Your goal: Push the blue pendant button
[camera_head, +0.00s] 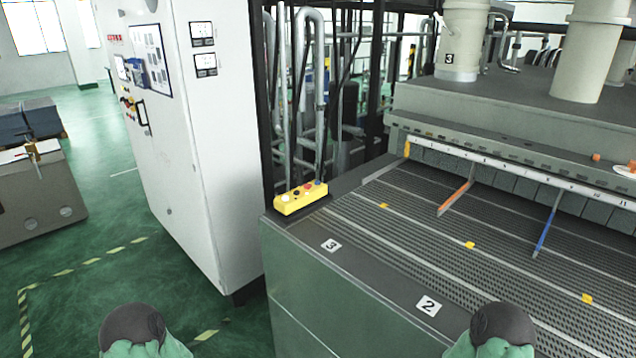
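The yellow pendant box (301,199) lies at the far left corner of the grey machine bed, near the picture's middle. Along its top are a white button (285,198), a dark button (296,193) and a red button (308,187). A small blue spot (319,182) shows at its right end; it looks like the blue button, but is too small to be sure. Nothing of mine touches the pendant. Only rounded dark and green parts of my two arms show at the bottom edge. Neither gripper is in view.
A tall white control cabinet (222,150) stands left of the pendant. Pipes (318,90) rise behind it. The ribbed bed (420,250) carries an orange bar (456,197) and a blue bar (547,226). Open green floor (110,240) lies at left.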

